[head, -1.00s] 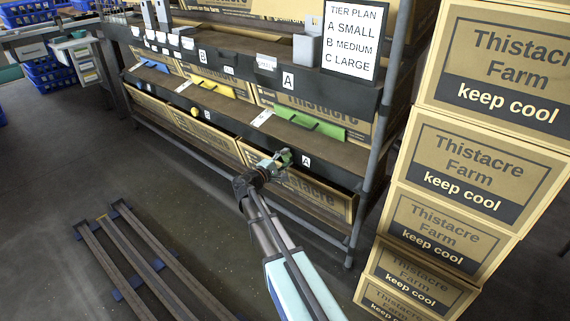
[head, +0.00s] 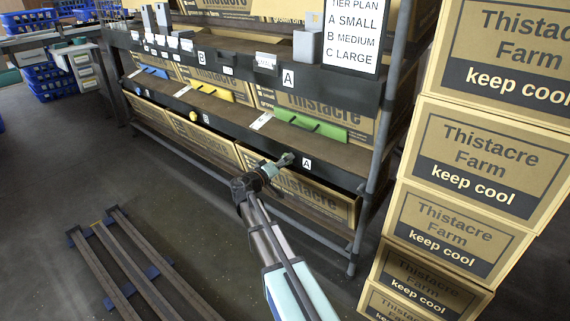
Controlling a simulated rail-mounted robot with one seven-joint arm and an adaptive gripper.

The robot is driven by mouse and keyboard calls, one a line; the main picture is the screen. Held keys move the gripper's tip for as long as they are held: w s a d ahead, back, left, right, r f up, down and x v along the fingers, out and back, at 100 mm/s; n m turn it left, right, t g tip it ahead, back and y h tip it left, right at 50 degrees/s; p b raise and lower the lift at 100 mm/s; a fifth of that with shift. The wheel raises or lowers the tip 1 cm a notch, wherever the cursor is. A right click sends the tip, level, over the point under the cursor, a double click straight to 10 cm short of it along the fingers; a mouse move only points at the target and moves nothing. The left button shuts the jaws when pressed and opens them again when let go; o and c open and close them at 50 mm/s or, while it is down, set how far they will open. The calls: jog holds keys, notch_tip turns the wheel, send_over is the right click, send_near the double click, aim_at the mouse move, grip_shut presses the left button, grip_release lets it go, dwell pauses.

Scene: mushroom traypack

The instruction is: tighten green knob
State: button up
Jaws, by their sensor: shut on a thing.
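The green knob (head: 289,157) is on the dark front rail of the lower shelf, just left of a white "A" label. It is small and mostly covered by my gripper. My gripper (head: 284,161) reaches up to the rail from below, with its fingers shut on the green knob. The exact finger contact is too small to see well.
A yellow knob (head: 193,116) and a blue knob (head: 138,91) sit further left on the same rail. A green flap (head: 310,125) lies on the shelf above. Stacked cartons (head: 480,165) stand right; metal rails (head: 125,265) lie on the floor at left.

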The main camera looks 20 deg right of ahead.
jog(key=m, duration=1.3)
jog(key=shift+w, duration=0.2)
dwell(0.4)
jog(key=o, duration=1.1)
jog(key=shift+o, duration=0.2)
jog(key=shift+s+a, duration=0.1)
jog(key=v, duration=1.1)
jog(key=shift+s+a, duration=0.2)
jog(key=shift+a, duration=0.15)
